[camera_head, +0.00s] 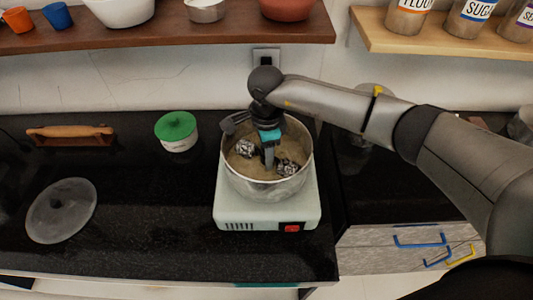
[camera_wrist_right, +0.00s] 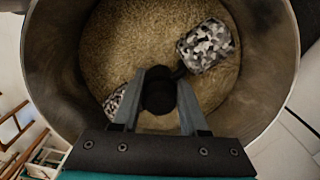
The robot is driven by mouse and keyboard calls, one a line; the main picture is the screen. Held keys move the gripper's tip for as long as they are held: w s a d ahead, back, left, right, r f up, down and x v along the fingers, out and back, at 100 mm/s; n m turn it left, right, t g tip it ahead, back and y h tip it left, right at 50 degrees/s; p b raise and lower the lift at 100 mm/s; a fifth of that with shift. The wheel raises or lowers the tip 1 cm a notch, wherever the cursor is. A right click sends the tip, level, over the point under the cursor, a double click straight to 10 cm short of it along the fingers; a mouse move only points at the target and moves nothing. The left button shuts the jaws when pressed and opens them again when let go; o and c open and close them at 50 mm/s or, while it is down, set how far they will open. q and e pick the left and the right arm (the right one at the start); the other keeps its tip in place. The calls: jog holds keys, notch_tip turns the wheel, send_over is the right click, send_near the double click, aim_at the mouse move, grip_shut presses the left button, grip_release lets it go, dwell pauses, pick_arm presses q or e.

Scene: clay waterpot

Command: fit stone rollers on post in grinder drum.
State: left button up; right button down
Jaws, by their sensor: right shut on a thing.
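The grinder drum (camera_head: 240,187) is an open metal pot on a white base (camera_head: 262,213); its wall also shows in the right wrist view (camera_wrist_right: 55,70). Inside lies tan, grainy material. Two grey-patterned stone rollers (camera_head: 287,168) sit on opposite sides of a dark central hub (camera_wrist_right: 160,90); in the wrist view one roller (camera_wrist_right: 208,45) shows well and the other is partly behind a finger. My right gripper (camera_head: 268,156) points down into the drum, shut on the hub. The post is hidden under the hub, so I cannot tell how they fit. My left gripper is not in view.
A grey round lid (camera_head: 61,211) lies on the black counter at left. Wall shelves (camera_head: 150,42) hang above. The counter between lid and grinder is clear.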

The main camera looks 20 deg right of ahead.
jog(key=shift+w+r, duration=0.1)
jog(key=shift+r, duration=0.05)
grip_release()
dwell(0.5)
jog(key=shift+r+p, duration=2.75)
jog(key=shift+r, duration=1.2)
notch_tip(320, 180, up, 7)
jog(key=p, duration=0.4)
